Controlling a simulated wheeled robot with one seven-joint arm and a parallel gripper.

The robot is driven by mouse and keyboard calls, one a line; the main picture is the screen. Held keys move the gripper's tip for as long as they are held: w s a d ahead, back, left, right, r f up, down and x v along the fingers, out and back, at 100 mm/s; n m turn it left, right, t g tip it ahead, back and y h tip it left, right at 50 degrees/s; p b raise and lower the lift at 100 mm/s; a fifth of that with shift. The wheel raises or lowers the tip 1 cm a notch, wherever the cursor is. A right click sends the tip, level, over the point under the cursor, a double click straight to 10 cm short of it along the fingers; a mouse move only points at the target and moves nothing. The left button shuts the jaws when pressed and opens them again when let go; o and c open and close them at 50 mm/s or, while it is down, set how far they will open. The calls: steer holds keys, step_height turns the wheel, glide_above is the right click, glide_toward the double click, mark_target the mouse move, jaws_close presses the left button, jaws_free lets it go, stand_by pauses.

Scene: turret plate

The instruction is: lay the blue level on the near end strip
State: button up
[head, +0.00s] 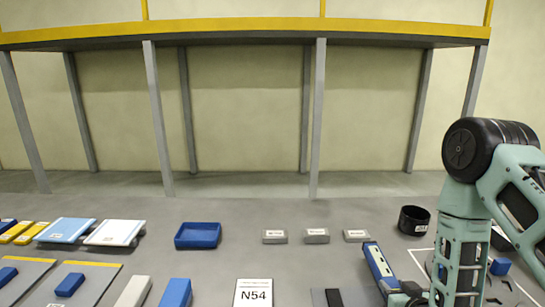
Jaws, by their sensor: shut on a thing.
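The blue level (379,264) is a long blue bar with a pale stripe along its side, right of centre in the head view. It points away from me and slants to the left. My gripper (398,294) is at its near end, low in the picture, and is shut on it. The fingertips are small and partly cut by the bottom edge. I cannot tell whether the level touches the floor. I cannot make out the near end strip; my arm covers much of the white-outlined area (421,262) at the right.
A black round bin (413,220) stands behind the level. Three grey labelled blocks (316,236) and a blue tray (198,235) lie further left. A small blue piece (500,266) shows right of my arm. Grey posts carry a yellow-edged deck behind.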

steer(key=s+a+f+b, duration=0.1)
steer(key=a, duration=0.1)
steer(key=s+a+f+b, duration=0.1)
steer(key=s+a+b, duration=0.1)
steer(key=shift+s+f, duration=0.1)
steer(key=shift+s, duration=0.3)
steer(key=shift+r, duration=0.2)
